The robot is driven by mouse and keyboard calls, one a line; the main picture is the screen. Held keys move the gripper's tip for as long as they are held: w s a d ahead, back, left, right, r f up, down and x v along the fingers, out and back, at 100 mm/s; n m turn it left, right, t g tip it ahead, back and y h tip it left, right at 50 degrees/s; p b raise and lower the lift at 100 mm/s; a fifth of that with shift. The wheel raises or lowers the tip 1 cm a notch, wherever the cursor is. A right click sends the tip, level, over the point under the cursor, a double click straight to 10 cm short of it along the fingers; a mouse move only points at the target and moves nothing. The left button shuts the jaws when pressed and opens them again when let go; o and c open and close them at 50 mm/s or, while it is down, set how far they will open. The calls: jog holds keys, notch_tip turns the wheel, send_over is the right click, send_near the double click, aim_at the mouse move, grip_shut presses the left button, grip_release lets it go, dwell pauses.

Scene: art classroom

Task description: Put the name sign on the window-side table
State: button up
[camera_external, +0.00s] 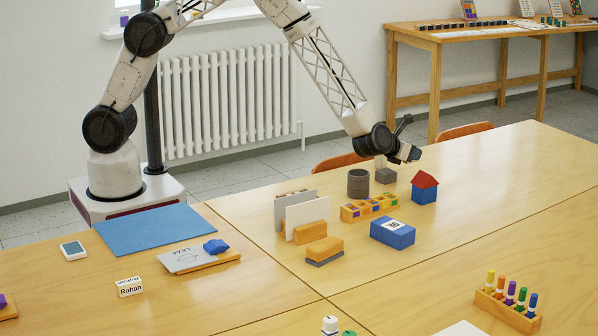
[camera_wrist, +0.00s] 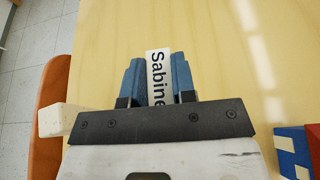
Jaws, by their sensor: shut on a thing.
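My gripper (camera_external: 414,153) hangs low over the far part of the right-hand wooden table (camera_external: 480,185), just behind the red-roofed block house. In the wrist view its two blue fingers are shut on a white name sign (camera_wrist: 158,75) reading "Sabine". The sign stands between the fingers, over bare wooden tabletop. I cannot make out the sign in the external view, nor tell whether it touches the table. Another name sign, "Rohan" (camera_external: 130,287), stands on the left-hand table (camera_external: 60,305).
Orange chairs (camera_external: 462,132) stand behind the table. Another table (camera_external: 490,35) is at the back wall. The tabletop right of my gripper is clear.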

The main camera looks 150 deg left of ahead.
jog(key=shift+a, duration=0.1)
send_over(458, 178)
jog(key=shift+s+a+f, duration=0.1)
jog(key=shift+a+f, duration=0.1)
jog(key=shift+f, duration=0.55)
dwell(0.4)
jog(key=shift+f, duration=0.15)
jog(key=shift+f, duration=1.6)
jog(key=shift+f, duration=0.1)
jog(key=o, duration=0.9)
